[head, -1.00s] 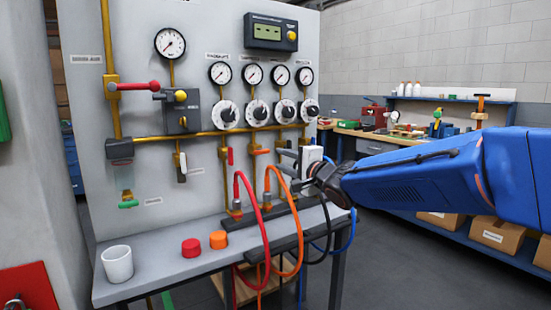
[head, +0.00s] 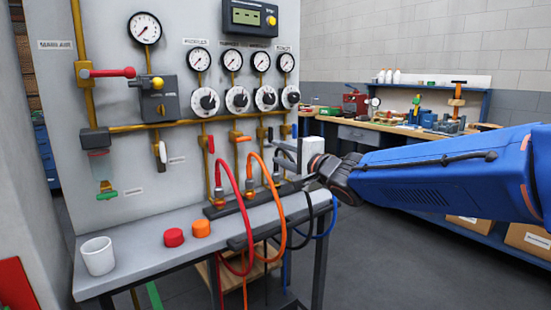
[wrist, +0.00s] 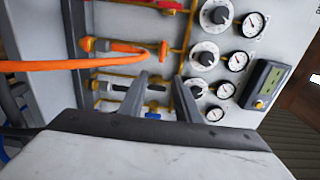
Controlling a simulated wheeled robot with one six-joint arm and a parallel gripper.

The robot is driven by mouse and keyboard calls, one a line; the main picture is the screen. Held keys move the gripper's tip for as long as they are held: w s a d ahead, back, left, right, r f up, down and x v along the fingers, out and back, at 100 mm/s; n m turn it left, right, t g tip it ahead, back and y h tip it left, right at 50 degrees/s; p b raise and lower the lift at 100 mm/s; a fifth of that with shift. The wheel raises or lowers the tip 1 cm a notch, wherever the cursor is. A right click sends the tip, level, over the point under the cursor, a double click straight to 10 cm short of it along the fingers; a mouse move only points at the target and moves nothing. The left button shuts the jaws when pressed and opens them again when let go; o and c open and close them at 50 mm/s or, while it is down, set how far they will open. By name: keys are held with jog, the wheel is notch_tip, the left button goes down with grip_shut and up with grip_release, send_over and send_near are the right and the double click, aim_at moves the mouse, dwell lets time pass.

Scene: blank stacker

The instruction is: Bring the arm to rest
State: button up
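My gripper (head: 284,155) is at the end of my blue arm, in front of the right edge of the grey gauge panel (head: 170,75). Its two fingers stand apart in both views. In the wrist view the gripper (wrist: 160,82) shows a clear gap between the fingers, with nothing held. Through that gap yellow pipes and the panel face show. In the head view the fingers overlap the panel's edge near the valves; I cannot tell the exact distance between them.
A red hose (head: 237,180) and an orange hose (head: 283,200) loop in front of the bench (head: 150,230). A white cup (head: 97,257), a red cap (head: 173,237) and an orange cap (head: 201,228) stand on it. A workbench (head: 375,128) is behind my arm. Grey floor lies open between.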

jog(key=s+d+f+n+g+h, duration=0.2)
jog(key=s+d+f+h, duration=0.4)
jog(key=d, duration=0.4)
jog(key=s+d+f+n+g+h, duration=0.1)
jog(key=s+d+f+n+h, duration=0.15)
jog(key=s+d+f, duration=0.6)
jog(key=s+d+f+n+g, duration=0.2)
jog(key=s+f, duration=0.2)
jog(key=s, duration=0.3)
jog(key=s+d+f+n+g, duration=0.2)
jog(key=s+f, duration=0.2)
jog(key=s, duration=0.4)
jog(key=s+d+f+n+g+h, duration=0.1)
jog(key=s+d+f+n+g, duration=0.1)
jog(key=s, duration=0.5)
notch_tip(320, 180, down, 2)
jog(key=shift+s+f+n+g, duration=0.1)
jog(key=shift+s+n+g, duration=0.15)
jog(key=shift+n+g, duration=0.3)
